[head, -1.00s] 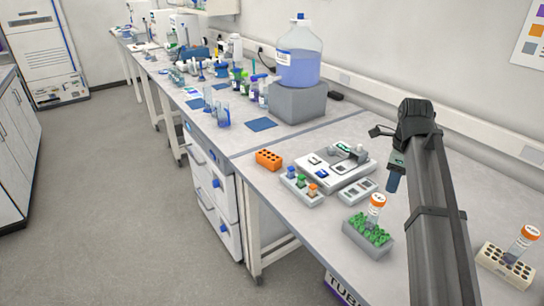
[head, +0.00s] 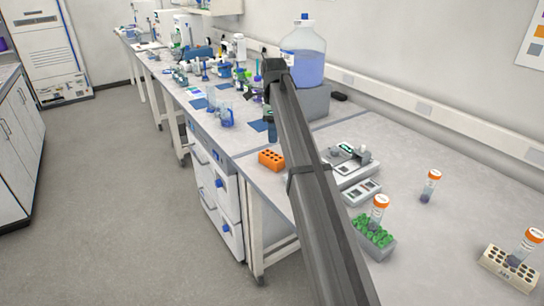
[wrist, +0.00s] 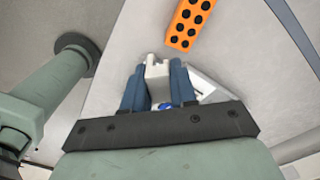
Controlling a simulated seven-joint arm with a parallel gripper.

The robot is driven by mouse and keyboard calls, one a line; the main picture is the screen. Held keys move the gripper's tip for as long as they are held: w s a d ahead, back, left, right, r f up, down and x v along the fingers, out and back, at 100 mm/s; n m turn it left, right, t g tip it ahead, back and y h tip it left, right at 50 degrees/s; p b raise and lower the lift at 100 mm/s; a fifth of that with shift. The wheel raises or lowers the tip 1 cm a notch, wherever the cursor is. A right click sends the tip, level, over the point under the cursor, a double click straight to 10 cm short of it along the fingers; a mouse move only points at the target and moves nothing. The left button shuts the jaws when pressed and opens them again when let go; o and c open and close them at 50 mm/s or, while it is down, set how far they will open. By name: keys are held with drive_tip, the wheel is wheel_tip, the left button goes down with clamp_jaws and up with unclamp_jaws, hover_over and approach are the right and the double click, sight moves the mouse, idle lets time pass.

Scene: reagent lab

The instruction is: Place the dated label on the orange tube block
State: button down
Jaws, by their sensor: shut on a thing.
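The orange tube block (head: 271,160) lies on the bench near its front edge, with dark round holes on top. It also shows in the wrist view (wrist: 190,22), beyond my fingertips and a little to the right. My gripper (head: 272,137) hangs above and just behind the block in the head view, apart from it. In the wrist view its blue fingers (wrist: 157,78) are shut on a small white piece (wrist: 157,70). A blue patch shows low between the fingers. I cannot read a date on the white piece, so I cannot tell if it is the dated label.
A green rack (head: 373,238) with an orange-capped tube, a lone orange-capped tube (head: 430,187) and a beige rack (head: 507,268) stand at right. A white device (head: 357,170) is partly behind my arm. A large bottle (head: 303,60) stands on a grey block behind.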

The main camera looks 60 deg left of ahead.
drive_tip(key=r, duration=0.1)
hover_over(272, 155)
drive_tip(key=shift+f, duration=4.85)
drive_tip(key=shift+f, duration=0.2)
drive_tip(key=c, duration=0.9)
unclamp_jaws()
drive_tip(key=shift+r, duration=0.1)
wheel_tip(272, 155, up, 12)
drive_tip(key=shift+r, duration=0.1)
